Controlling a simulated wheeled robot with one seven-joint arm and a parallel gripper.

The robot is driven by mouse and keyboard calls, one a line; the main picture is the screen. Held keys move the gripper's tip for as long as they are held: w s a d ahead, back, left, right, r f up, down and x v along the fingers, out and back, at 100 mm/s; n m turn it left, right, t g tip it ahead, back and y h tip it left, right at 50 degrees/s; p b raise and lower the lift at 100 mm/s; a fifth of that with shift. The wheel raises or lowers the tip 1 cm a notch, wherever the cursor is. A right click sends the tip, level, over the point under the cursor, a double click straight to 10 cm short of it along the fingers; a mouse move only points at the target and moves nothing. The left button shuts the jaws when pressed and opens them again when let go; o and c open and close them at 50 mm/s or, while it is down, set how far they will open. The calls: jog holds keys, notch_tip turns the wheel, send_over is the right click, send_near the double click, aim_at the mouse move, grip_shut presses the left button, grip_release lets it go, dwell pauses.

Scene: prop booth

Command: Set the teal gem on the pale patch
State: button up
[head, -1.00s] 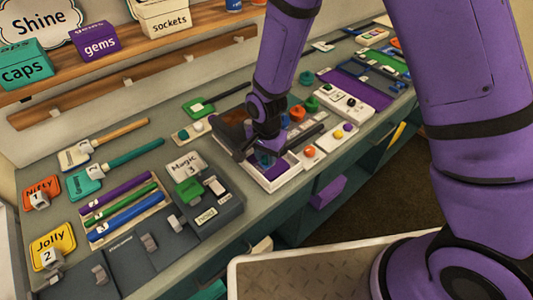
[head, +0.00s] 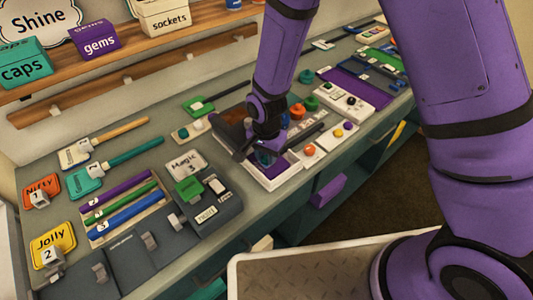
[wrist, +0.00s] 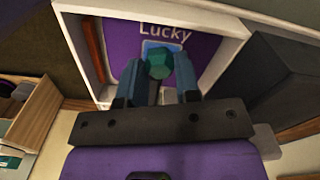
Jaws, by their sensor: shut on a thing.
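The teal gem (wrist: 158,66) is between the fingertips of my gripper (wrist: 160,78) in the wrist view. My gripper is shut on it. Behind the gem, a pale blue patch (wrist: 160,43) shows in part on a purple panel marked "Lucky" (wrist: 206,48). The gem overlaps the patch in this view; I cannot tell whether they touch. A white-rimmed tray (wrist: 90,50) frames the panel. In the head view, my gripper (head: 267,156) is low over the same white tray (head: 272,184), and the gem cannot be made out clearly.
A grey box with a "Magic 3" tag (head: 187,163) stands left of the tray. Orange and green knobs (head: 297,111) stand behind it on the right. Purple, green and blue rods (head: 125,207) lie at the left. A shelf with labelled boxes (head: 100,40) runs along the back.

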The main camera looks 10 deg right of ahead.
dwell(0.3)
jog(key=o, duration=1)
jog(key=shift+r, duration=4)
